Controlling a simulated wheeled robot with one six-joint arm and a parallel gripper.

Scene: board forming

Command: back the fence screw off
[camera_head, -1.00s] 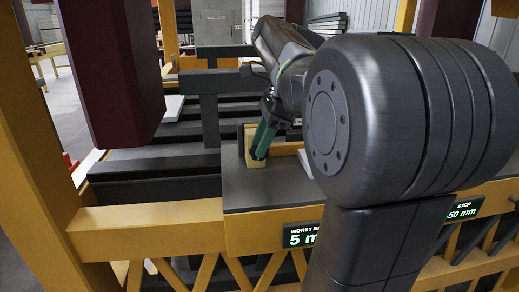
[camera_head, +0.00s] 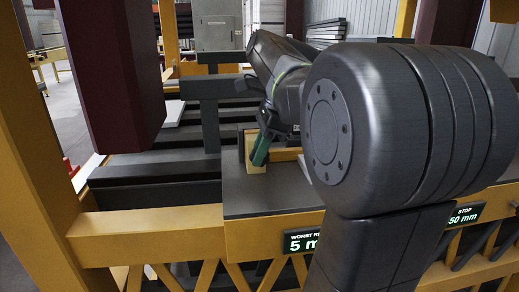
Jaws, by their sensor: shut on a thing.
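My gripper (camera_head: 262,146) is at the middle of the view, with green finger pads pointing down. It is shut at a pale wooden block (camera_head: 247,160) that stands on the dark grey bench top (camera_head: 240,196). The fence screw itself cannot be made out; my arm and gripper cover much of that area. One display (camera_head: 302,242) reads "WORST R..." and 5 with a cut-off unit. Another display (camera_head: 465,215) reads "STOP" and 50 mm.
A dark red post (camera_head: 110,70) hangs at the upper left. A yellow beam (camera_head: 150,233) runs along the front. Dark slats (camera_head: 150,170) lie left of the bench top. A grey upright (camera_head: 210,115) stands behind them. My arm fills the right side.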

